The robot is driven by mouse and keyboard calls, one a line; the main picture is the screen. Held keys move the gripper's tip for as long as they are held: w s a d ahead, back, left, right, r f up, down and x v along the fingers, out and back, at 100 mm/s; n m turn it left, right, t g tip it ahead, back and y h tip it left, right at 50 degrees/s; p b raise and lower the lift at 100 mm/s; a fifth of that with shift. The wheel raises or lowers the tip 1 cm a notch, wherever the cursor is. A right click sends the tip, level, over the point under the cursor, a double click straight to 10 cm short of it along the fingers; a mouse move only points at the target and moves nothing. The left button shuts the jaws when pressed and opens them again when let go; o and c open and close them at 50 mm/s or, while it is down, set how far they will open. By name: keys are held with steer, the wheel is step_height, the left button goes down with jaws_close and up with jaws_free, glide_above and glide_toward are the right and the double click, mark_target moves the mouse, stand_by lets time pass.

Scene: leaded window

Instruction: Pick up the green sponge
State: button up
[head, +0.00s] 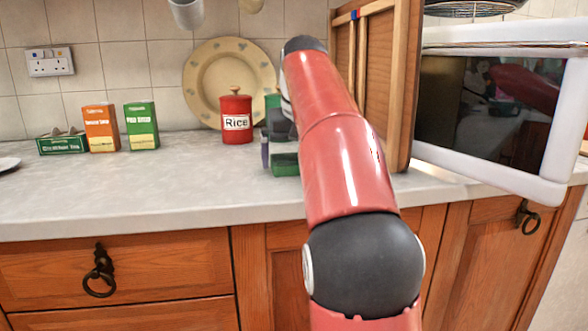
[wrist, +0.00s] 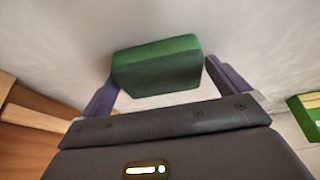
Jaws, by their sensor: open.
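The green sponge (wrist: 157,65) is a block on the pale worktop, at the upper middle of the wrist view. In the head view, the green sponge (head: 286,163) shows beside my arm, partly hidden by it. My gripper (wrist: 161,77) is open, with one purple finger at each side of the sponge's near part. The fingers look close to its sides; I cannot tell whether they touch. In the head view only a little of my gripper (head: 268,150) shows, at the sponge's left; my arm hides the rest.
A red rice canister (head: 236,120) stands behind the sponge, before a cream plate (head: 205,85). An orange box (head: 101,128) and green boxes (head: 141,126) stand at the left. A wooden board (head: 403,90) and a white microwave (head: 500,180) are at the right. The front left worktop is clear.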

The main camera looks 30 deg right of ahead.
steer(key=c, duration=0.9)
